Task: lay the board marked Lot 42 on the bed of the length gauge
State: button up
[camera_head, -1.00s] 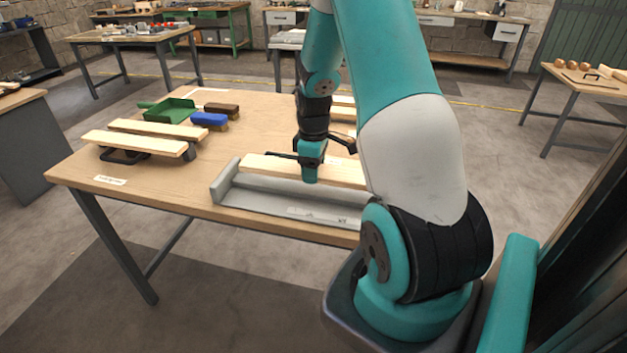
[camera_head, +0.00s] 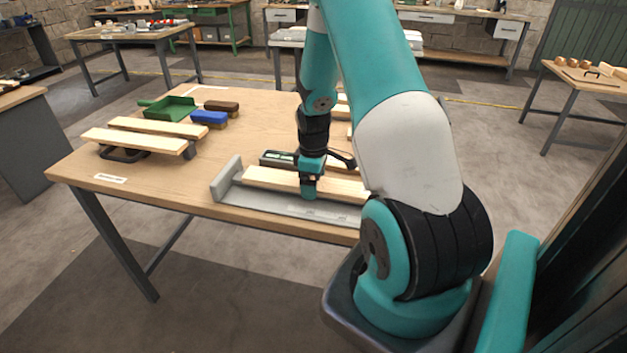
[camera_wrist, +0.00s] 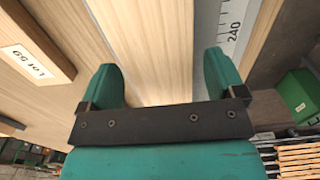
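A pale board (camera_head: 270,179) lies along the grey length gauge (camera_head: 228,180), over its bed. In the wrist view, the board (camera_wrist: 155,40) passes between the green fingers of my gripper (camera_wrist: 165,80). The gauge's scale strip (camera_wrist: 231,25), with a 240 mark, shows along its right side. I see no lot label on this board, and cannot tell whether it touches the bed.
Two pale boards (camera_head: 135,141) rest on dark supports at the table's left. Behind them are a green dustpan (camera_head: 170,108), a blue brush (camera_head: 209,118) and a brown brush (camera_head: 221,106). More boards lie partly hidden behind my arm. The table's left front corner is mostly clear.

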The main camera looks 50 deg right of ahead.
jog(key=shift+r, duration=0.1)
notch_tip(320, 180, up, 12)
jog(key=b, duration=0.1)
jog(key=w+a+r+t+y, duration=0.1)
jog(key=a+r, duration=0.2)
jog(key=a, duration=0.4)
jog(key=w+a+r, duration=0.1)
jog(key=a+r, duration=0.2)
jog(key=a, duration=0.5)
jog(key=s+a+r+n+y, duration=0.1)
jog(key=s+a+r, duration=0.1)
jog(key=s+a, duration=0.6)
jog(key=s+a+r+n+g+y, duration=0.1)
jog(key=s+a+r+y, duration=0.1)
jog(key=s+a, duration=0.7)
jog(key=a+r, duration=0.1)
jog(key=a, duration=0.5)
jog(key=shift+a+r, duration=0.2)
jog(key=shift+r, duration=0.05)
